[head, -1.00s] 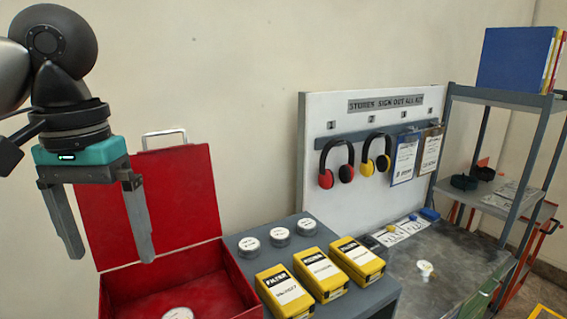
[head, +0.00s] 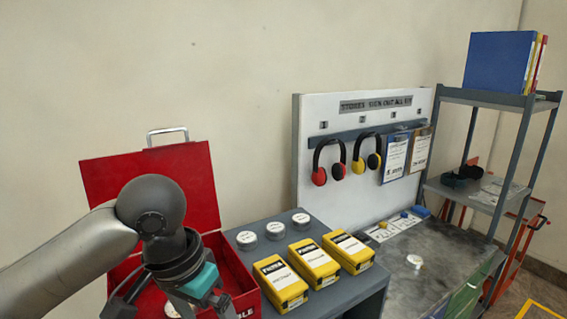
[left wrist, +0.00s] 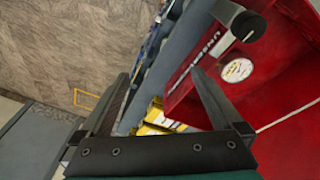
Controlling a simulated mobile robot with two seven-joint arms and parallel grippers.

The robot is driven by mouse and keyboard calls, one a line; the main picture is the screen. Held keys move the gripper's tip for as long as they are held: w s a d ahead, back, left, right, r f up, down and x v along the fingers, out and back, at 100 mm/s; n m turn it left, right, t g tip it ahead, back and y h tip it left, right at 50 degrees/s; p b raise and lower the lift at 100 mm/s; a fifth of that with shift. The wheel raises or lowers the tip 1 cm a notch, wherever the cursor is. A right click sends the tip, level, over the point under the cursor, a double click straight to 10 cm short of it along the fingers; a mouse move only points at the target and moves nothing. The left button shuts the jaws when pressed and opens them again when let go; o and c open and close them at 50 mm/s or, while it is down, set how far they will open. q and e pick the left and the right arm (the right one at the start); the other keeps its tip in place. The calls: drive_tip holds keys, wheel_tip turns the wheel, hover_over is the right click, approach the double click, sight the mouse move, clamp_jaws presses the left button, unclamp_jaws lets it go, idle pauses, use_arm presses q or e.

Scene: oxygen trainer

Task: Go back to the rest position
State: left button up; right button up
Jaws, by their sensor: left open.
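My left gripper (head: 208,304) has a teal body and hangs low over the red box in the head view, its fingers partly cut off by the bottom edge. In the left wrist view, my left gripper (left wrist: 160,92) shows both fingers wide apart with nothing held between them. The red metal box (head: 235,268) has its lid up, and my arm hides much of its inside. The box wall (left wrist: 180,92) and a white-topped disc inside (left wrist: 237,70) show in the left wrist view. My right gripper is not in view.
Yellow filter boxes (head: 312,262) and round white-topped tins (head: 275,229) stand on a grey cabinet right of the red box. Behind are a white board (head: 325,110) with red and yellow earmuffs (head: 366,160) and a grey shelf rack (head: 487,96). The wall above is clear.

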use_arm(q)
drive_tip(key=s+d+f+t+h, duration=0.1)
drive_tip(key=s+d+f, duration=0.15)
drive_tip(key=f, duration=0.35)
drive_tip(key=s+d+f+t+h, duration=0.1)
drive_tip(key=s+d+f+h, duration=0.15)
drive_tip(key=f, duration=0.25)
drive_tip(key=s+a+f+n+y, duration=0.3)
drive_tip(key=s+a+f+y, duration=0.2)
drive_tip(key=s+a+f, duration=0.6)
wheel_tip(320, 180, down, 30)
drive_tip(key=s+g+b, duration=0.1)
drive_tip(key=b, duration=1.1)
drive_tip(key=s+f+b, duration=0.4)
drive_tip(key=s+f, duration=0.1)
drive_tip(key=f, duration=0.4)
drive_tip(key=s+a+f+g+b, duration=0.1)
drive_tip(key=s+f+b, duration=0.3)
drive_tip(key=f, duration=0.5)
drive_tip(key=s+a+f+b, duration=0.1)
drive_tip(key=s+f+b, duration=0.3)
drive_tip(key=s+f, duration=0.3)
wheel_tip(320, 180, down, 3)
drive_tip(key=shift+s, duration=0.3)
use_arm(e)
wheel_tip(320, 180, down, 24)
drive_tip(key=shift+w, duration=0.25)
